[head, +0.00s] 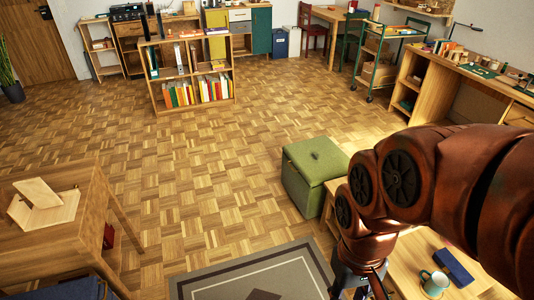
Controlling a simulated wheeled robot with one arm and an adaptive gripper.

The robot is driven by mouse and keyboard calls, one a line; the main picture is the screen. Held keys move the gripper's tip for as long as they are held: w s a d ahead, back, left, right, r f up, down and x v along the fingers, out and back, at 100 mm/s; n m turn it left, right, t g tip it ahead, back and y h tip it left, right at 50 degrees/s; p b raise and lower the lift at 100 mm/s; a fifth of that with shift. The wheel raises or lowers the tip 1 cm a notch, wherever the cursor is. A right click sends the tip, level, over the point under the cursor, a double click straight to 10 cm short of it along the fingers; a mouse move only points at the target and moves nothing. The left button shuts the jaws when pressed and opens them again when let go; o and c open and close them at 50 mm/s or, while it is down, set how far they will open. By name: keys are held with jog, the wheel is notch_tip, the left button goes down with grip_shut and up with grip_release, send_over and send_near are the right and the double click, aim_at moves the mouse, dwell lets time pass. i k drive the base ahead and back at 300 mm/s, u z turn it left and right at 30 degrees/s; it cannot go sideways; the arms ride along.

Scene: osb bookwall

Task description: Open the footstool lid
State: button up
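The green footstool (303,190) stands on the parquet floor right of the picture's middle. Its lid (316,158) lies flat on top and looks closed, with a small dark spot near its middle. My red-brown arm comes in from the right and bends down in front of the low table. My gripper (358,287) is at the bottom edge, nearer to me than the footstool and apart from it. Its fingertips are cut off or hidden, so I cannot see whether it is open or shut.
A low wooden table (408,262) right of the footstool bears a teal mug (434,283) and a dark blue case (453,266). A grey rug (215,285) lies in front. A wooden table (35,262) stands left. Floor left of the footstool is clear up to the bookshelf (193,105).

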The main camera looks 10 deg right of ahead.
aim_at(319, 159)
jog(key=u, duration=0.45)
jog(key=i, duration=1.95)
jog(key=u, duration=0.4)
